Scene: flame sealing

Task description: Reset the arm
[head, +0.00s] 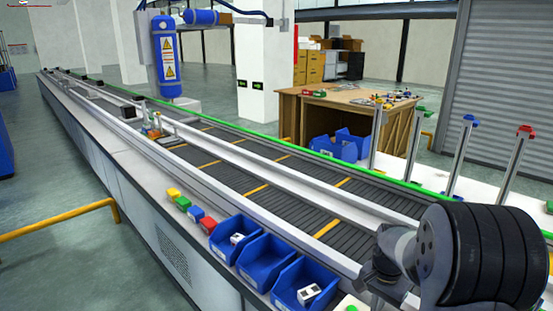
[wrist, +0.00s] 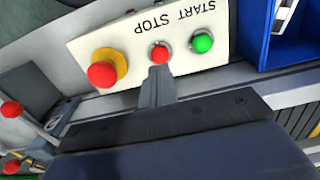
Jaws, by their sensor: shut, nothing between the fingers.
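My arm shows at the lower right of the head view; my gripper's fingertips are not clear there. In the wrist view my gripper (wrist: 158,78) is shut and empty, its fingers together as one narrow grey tip. The tip points at the small red button (wrist: 160,54) on a white control panel (wrist: 125,67); I cannot tell whether it touches. The panel reads START STOP upside down. A green button (wrist: 202,42) is to the right, and a large red button (wrist: 102,73) on a yellow collar to the left. In the head view only the panel's corner shows at the bottom edge.
Blue bins (head: 263,262) with small white parts line the conveyor's (head: 290,183) near side. Coloured blocks (head: 192,212) sit beside them. Posts with coloured tops (head: 455,160) stand behind my arm. Red-knobbed levers (wrist: 12,109) are left of the panel in the wrist view.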

